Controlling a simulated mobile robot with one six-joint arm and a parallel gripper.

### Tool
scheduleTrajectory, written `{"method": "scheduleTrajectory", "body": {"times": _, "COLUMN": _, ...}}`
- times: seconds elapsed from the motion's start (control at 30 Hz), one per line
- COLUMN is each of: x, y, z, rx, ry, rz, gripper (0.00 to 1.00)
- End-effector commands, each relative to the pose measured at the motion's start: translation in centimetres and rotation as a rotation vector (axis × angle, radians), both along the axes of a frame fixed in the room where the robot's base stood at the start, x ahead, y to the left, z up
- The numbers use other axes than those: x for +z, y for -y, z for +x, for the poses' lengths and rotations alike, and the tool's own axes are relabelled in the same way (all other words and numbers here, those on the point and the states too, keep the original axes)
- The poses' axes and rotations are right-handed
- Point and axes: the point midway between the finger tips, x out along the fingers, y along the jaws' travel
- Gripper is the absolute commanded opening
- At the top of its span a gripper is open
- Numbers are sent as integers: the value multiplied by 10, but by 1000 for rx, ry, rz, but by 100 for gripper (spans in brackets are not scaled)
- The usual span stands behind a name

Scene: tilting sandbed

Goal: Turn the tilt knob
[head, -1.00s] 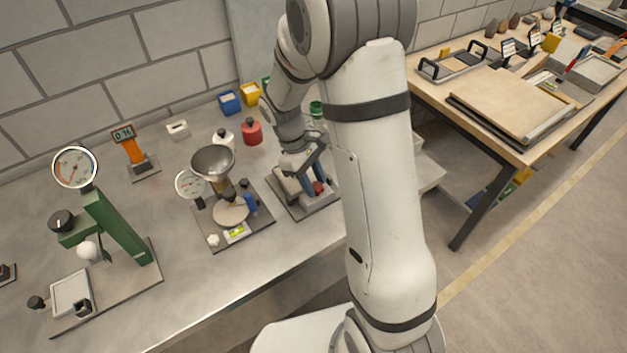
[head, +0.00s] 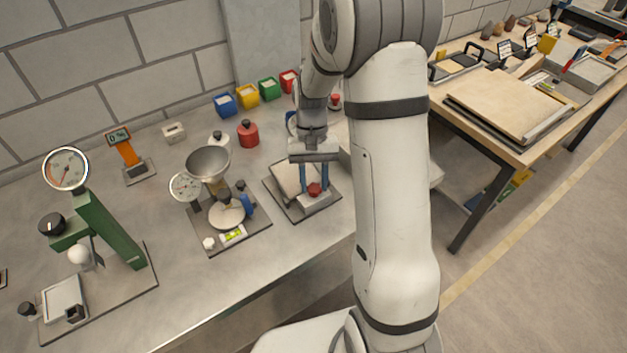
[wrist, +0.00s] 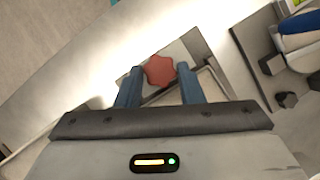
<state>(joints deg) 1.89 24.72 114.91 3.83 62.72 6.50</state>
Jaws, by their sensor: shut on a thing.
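The tilting sandbed (head: 283,201) stands on the metal bench in the middle of the head view, a grey base with a pale bed. Its red lobed tilt knob (head: 314,190) is at the front right of the unit. My gripper (head: 314,188) points down at it with blue fingers, one on each side. In the wrist view the red knob (wrist: 160,70) shows between the tips of my gripper (wrist: 160,74), which is shut on it. The fingers and hand cover part of the bed.
A funnel rig (head: 208,164) with a dial stands just left. A green gauge stand (head: 112,229) is farther left. A red bottle (head: 248,134) and coloured bins (head: 247,94) are behind. The bench front is clear.

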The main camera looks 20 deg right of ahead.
Motion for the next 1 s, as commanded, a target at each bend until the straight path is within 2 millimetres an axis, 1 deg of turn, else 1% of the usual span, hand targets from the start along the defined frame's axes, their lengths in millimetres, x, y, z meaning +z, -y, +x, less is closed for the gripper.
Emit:
{"method": "scheduleTrajectory", "body": {"times": 0.2, "x": 0, "y": 3, "z": 0, "rx": -186, "ry": 4, "rz": 0, "gripper": 11}}
{"method": "scheduleTrajectory", "body": {"times": 0.5, "x": 0, "y": 4, "z": -1, "rx": -362, "ry": 3, "rz": 0, "gripper": 11}}
{"method": "scheduleTrajectory", "body": {"times": 0.7, "x": 0, "y": 4, "z": -1, "rx": -420, "ry": 4, "rz": 0, "gripper": 11}}
{"method": "scheduleTrajectory", "body": {"times": 1.0, "x": 0, "y": 4, "z": -1, "rx": -441, "ry": 4, "rz": -1, "gripper": 11}}
